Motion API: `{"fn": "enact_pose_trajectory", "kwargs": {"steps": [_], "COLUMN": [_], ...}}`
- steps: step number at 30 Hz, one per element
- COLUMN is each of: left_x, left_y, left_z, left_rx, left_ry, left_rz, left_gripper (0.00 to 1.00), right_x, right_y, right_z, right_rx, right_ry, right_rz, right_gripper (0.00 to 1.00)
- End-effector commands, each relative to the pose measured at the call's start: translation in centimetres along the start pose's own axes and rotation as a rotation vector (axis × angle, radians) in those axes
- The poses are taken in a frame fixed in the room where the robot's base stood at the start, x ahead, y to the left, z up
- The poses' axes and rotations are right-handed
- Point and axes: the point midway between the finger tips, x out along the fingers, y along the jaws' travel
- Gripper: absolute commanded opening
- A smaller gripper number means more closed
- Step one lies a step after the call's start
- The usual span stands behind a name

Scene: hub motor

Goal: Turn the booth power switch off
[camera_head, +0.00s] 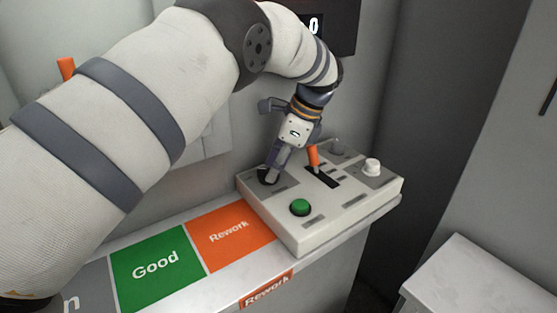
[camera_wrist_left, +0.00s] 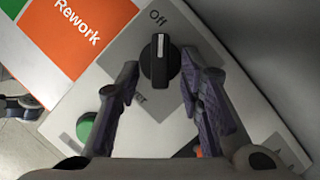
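The booth power switch is a black rotary knob on the control box (camera_head: 335,205). In the left wrist view the knob (camera_wrist_left: 160,62) stands between my fingers, and its white mark points up toward the printed "Off" label (camera_wrist_left: 157,17). In the head view my left gripper (camera_head: 276,165) reaches down to the box's left back corner and partly hides the knob. In the left wrist view my left gripper (camera_wrist_left: 161,75) is open, with a finger on each side of the knob and gaps visible between. Another label below the knob is partly hidden by a finger. My right gripper is out of view.
The box also carries a green button (camera_head: 300,207), an orange lever (camera_head: 313,157) and a white knob (camera_head: 372,167). Green "Good" (camera_head: 155,264) and orange "Rework" (camera_head: 230,237) areas lie left of it. A grey wall stands close behind.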

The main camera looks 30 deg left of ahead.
Motion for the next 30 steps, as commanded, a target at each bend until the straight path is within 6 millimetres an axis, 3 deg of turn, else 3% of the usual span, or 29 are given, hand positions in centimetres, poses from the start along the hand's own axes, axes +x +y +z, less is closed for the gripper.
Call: {"fn": "enact_pose_trajectory", "kwargs": {"steps": [5,10,13,18,30], "left_x": [-3.8,-8.8,-10.2,-11.6,-11.8], "left_y": [-0.1,-0.1,-0.1,0.0,0.1], "left_z": [-0.1,-0.1,-0.1,0.0,0.0], "left_rx": [-0.001,-0.001,0.000,0.000,0.000], "left_ry": [0.002,0.004,0.002,0.001,0.001], "left_rz": [-0.008,-0.007,-0.003,0.000,0.000], "left_gripper": [0.34,0.34,0.34,0.34,0.34], "right_x": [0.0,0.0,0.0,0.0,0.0], "right_y": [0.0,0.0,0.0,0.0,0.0], "right_z": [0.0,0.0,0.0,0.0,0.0], "right_rx": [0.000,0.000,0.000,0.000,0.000], "right_ry": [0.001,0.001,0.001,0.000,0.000], "right_rz": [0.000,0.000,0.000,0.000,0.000], "right_gripper": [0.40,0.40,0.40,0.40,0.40]}}
